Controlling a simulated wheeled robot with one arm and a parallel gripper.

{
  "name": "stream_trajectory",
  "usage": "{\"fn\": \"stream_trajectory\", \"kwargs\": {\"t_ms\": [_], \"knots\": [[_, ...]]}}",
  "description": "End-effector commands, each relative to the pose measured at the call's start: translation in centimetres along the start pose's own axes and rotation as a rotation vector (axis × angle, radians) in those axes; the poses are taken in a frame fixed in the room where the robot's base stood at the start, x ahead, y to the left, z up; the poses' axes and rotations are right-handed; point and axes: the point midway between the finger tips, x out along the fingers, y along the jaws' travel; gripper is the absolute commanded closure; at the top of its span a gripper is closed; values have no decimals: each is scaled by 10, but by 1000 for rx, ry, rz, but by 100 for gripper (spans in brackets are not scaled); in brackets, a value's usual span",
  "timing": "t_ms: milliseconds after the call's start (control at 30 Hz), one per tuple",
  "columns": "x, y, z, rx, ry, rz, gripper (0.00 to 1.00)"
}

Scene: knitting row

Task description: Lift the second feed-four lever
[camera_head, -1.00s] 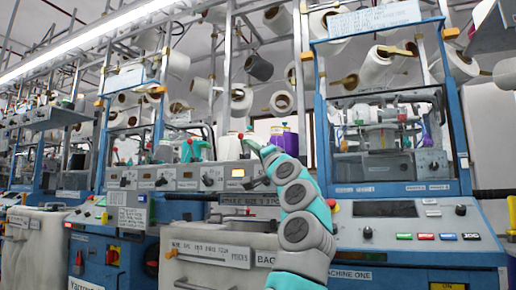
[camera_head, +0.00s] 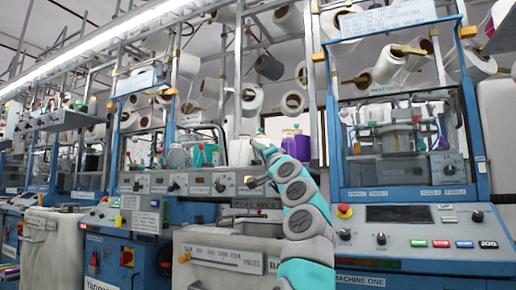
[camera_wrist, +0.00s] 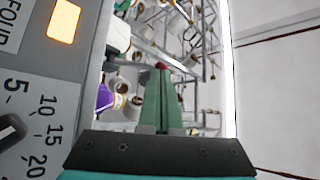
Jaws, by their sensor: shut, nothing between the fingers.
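My gripper (camera_wrist: 162,100) is shut, its green fingers pressed together with nothing between them. In the wrist view, a small red knob (camera_wrist: 162,66) shows right at the fingertips; it looks like a lever's end, and its shaft is hidden behind the fingers. Whether they touch is unclear. To the left is the grey feed panel (camera_wrist: 55,75) with a label ending in "FOUR", a lit amber lamp (camera_wrist: 64,20) and a black dial (camera_wrist: 10,130). In the head view my gripper (camera_head: 260,146) is in front of the right end of the grey panel (camera_head: 185,183); my arm hides part of it.
White and purple cones (camera_head: 296,146) stand behind the panel. Machine One (camera_head: 410,240), with its glazed cabinet and buttons, stands on the right. A grey bin (camera_head: 220,255) is below the panel. Yarn spools hang on racks above.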

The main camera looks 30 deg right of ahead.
Motion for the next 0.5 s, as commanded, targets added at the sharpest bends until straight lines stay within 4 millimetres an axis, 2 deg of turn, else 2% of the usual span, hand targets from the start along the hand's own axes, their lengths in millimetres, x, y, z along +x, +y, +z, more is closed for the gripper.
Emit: {"fn": "stream_trajectory", "kwargs": {"t_ms": [500], "knots": [[6, -3, -7, 79, 0, 78, 100]]}}
